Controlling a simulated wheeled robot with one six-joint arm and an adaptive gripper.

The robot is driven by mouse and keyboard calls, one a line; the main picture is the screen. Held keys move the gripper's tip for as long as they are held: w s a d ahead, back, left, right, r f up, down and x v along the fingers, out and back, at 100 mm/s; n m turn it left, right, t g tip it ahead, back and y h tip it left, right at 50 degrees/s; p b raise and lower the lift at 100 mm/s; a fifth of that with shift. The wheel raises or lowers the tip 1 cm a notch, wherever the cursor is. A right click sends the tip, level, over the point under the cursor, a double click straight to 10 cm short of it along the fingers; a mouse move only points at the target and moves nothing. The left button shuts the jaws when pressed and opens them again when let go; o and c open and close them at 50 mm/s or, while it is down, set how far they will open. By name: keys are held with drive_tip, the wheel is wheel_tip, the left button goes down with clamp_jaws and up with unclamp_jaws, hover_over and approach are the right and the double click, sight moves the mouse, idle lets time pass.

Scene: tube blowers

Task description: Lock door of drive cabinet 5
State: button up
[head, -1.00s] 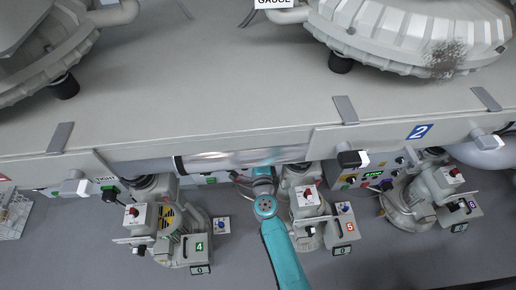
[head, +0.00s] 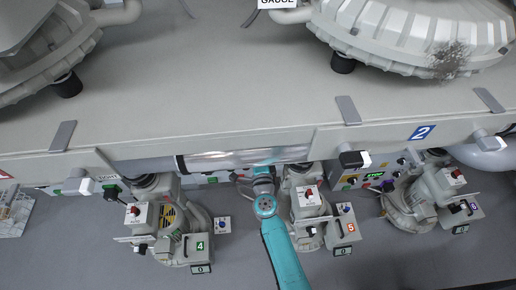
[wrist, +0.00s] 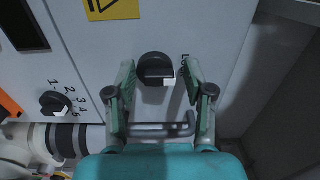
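In the wrist view a black rotary lock knob (wrist: 157,69) with a pale pointer mark at its lower edge sits on a light grey door panel (wrist: 215,30). Part of a "LOCK" label (wrist: 186,62) shows beside it, partly hidden by the right finger. My gripper (wrist: 161,77) is open, with one finger on each side of the knob; I cannot tell if either touches it. In the head view my teal arm reaches in left of the unit marked 5 (head: 350,228). My gripper's fingers cannot be made out there.
A grey bar handle (wrist: 165,131) lies below the knob. A numbered selector dial (wrist: 55,103) and a yellow warning sign (wrist: 110,8) are on the same panel. Unit 4 (head: 199,246) stands left of my arm. A large machine deck (head: 230,90) spans above.

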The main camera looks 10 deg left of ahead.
idle(0.5)
drive_tip(key=v, duration=1.2)
drive_tip(key=shift+r, duration=0.1)
